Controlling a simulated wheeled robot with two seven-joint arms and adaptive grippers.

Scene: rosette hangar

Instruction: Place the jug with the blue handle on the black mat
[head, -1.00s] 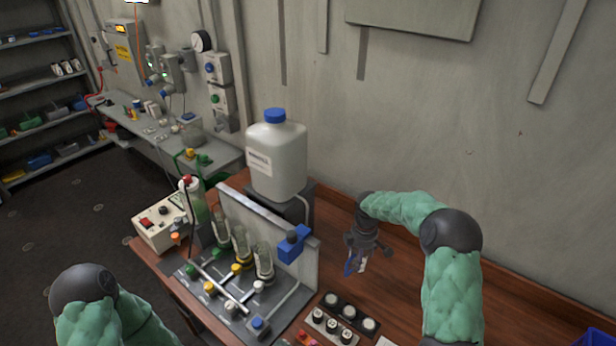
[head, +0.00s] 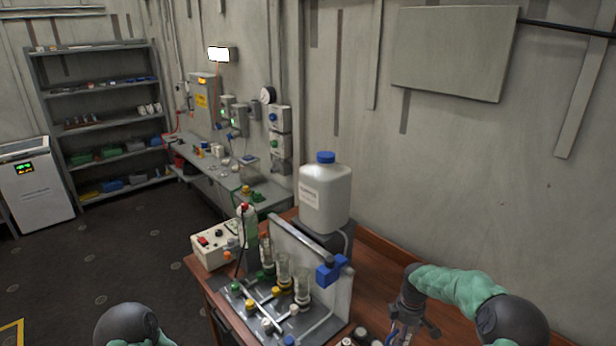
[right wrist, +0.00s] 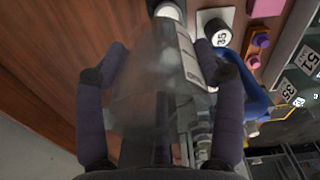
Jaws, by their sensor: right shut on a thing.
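My right gripper (head: 402,328) is low at the right of the head view, over the brown wooden bench. In the right wrist view my right gripper (right wrist: 163,62) is shut on a clear, see-through jug (right wrist: 150,95) with a pale label. The jug's blue handle (right wrist: 252,92) shows beyond the right finger. In the head view the jug is mostly cut off by the bottom edge. My left arm shows only at the bottom left, and its gripper is out of view. I cannot make out a black mat in either view.
A rig with glass tubes and valves (head: 285,295) stands on the bench left of my right gripper. Behind it is a large white bottle with a blue cap (head: 325,198). A beige control box (head: 212,245) sits at the bench's left. Small labelled containers (right wrist: 215,30) lie near the jug.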

